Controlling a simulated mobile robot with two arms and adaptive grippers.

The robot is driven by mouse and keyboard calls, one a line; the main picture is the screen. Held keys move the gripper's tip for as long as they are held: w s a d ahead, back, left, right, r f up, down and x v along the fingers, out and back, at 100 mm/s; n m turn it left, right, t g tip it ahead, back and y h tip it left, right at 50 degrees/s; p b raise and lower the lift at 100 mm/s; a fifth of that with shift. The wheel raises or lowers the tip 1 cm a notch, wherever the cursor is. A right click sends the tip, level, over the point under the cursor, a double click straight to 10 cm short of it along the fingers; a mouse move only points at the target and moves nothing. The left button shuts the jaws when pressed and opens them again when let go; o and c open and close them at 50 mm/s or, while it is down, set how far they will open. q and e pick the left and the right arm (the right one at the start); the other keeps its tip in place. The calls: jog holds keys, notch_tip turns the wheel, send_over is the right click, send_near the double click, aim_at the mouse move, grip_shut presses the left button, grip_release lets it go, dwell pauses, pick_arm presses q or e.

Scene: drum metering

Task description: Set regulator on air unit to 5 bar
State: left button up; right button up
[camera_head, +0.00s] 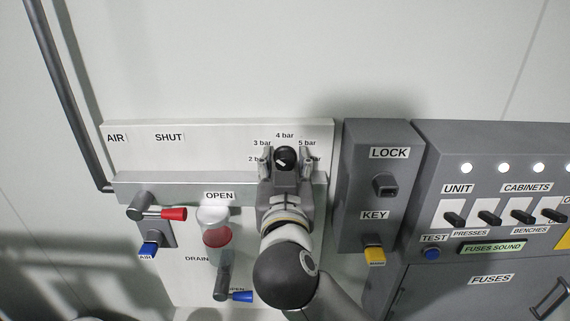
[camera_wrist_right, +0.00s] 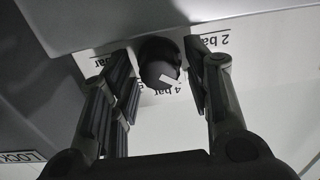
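The regulator knob (camera_head: 285,156) is round and black with a white mark, on the pale air unit panel (camera_head: 220,135). Labels from 2 bar to 5 bar arc around it, with 4 bar at the top. My right gripper (camera_head: 285,165) is open, with one finger on each side of the knob and a gap visible. The wrist view shows the knob (camera_wrist_right: 160,62) between the fingers (camera_wrist_right: 163,85). My left gripper is not in view.
To the right are a lock box (camera_head: 368,220) with a yellow key (camera_head: 374,256) and a switch panel (camera_head: 490,140).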

jog(key=c, duration=0.7)
jog(key=shift+m, duration=2.2)
jog(key=o, duration=1)
jog(key=shift+n, duration=0.3)
